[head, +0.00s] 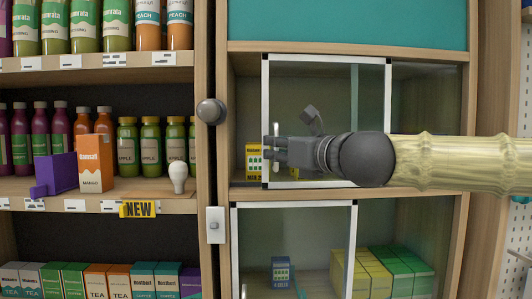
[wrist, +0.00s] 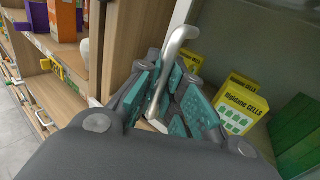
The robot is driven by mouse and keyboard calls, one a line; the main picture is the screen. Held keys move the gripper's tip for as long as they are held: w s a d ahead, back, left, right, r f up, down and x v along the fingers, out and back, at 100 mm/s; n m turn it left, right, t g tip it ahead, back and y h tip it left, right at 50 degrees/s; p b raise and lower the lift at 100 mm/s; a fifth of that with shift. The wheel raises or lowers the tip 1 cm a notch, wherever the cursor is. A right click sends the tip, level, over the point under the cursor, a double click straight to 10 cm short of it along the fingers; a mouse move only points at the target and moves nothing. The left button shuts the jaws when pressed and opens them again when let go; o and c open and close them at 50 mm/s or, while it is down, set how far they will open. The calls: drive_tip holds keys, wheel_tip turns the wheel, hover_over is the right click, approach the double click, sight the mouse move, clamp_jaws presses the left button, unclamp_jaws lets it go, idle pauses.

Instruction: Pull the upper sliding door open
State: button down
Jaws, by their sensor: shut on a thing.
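The upper sliding door (head: 325,58) is a glass pane in a white frame with dark corners, in the upper cabinet bay in the head view. Its left frame edge stands apart from the bay's left wall, leaving a narrow open gap. My gripper (head: 272,153) is at the door's left edge, reaching in from the right. In the wrist view my gripper (wrist: 165,97) has its teal-padded fingers closed around the pale bar handle (wrist: 177,42). My arm covers the door's lower right part.
A yellow box (head: 253,160) shows in the gap; yellow boxes (wrist: 240,105) also stand inside in the wrist view. A lower sliding door (head: 295,204) is below. A round dark knob (head: 211,111) sticks out on the left post. Shelves with bottles and cartons (head: 97,160) lie left.

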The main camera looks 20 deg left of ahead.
drive_tip(key=w+d+p, duration=0.1)
drive_tip(key=w+d, duration=0.4)
drive_tip(key=d, duration=0.9)
drive_tip(key=shift+w, duration=0.1)
drive_tip(key=c, duration=1.8)
unclamp_jaws()
drive_tip(key=shift+v, duration=6)
